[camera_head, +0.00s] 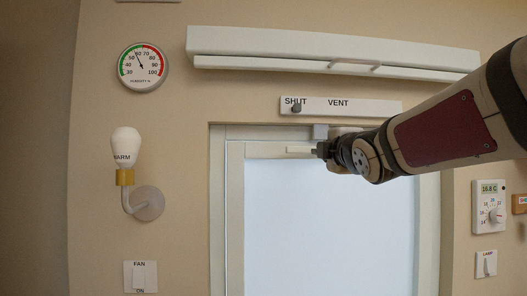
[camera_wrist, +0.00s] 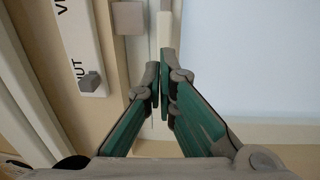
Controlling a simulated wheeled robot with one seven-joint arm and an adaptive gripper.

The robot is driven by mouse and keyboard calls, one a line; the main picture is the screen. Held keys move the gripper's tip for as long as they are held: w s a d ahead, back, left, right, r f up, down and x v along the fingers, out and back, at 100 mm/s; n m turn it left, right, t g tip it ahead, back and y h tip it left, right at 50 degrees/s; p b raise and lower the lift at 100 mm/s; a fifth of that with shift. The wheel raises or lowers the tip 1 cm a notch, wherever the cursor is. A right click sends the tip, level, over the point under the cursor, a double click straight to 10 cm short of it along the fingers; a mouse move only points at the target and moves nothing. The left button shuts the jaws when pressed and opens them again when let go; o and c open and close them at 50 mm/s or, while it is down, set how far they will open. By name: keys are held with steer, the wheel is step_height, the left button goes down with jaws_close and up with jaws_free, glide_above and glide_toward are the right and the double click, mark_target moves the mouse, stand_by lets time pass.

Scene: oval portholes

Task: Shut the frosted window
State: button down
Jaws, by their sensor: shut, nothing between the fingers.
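The frosted window (camera_head: 310,225) has a pale pane inside a light frame (camera_head: 217,220). It also fills the right of the wrist view (camera_wrist: 265,60). I cannot tell whether its sash stands slightly open. A pale bar (camera_head: 298,150) is on the top of the sash, and a grey block (camera_head: 320,131) sits above it on the frame. My gripper (camera_head: 319,151) is at the top of the window, by the bar's right end. In the wrist view its fingers (camera_wrist: 159,66) are shut and empty, with their tips close to the bar (camera_wrist: 164,28); contact is unclear.
A vent strip (camera_head: 370,106) with a grey knob (camera_head: 296,107) at SHUT is above the window, under a long white louvre (camera_head: 330,47). A lamp (camera_head: 126,155), humidity dial (camera_head: 142,66) and fan switch (camera_head: 141,276) are left. A thermostat (camera_head: 489,207) and lamp switch (camera_head: 486,264) are right.

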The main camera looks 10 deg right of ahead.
steer(key=s, duration=0.8)
steer(key=s+a+f+m+g, duration=0.1)
steer(key=s+f+m+g, duration=0.5)
steer(key=f, duration=1)
steer(key=s+f+m+g, duration=0.7)
steer(key=s+f+m, duration=0.5)
steer(key=s+f, duration=0.4)
steer(key=s, duration=0.3)
steer(key=shift+a, duration=0.4)
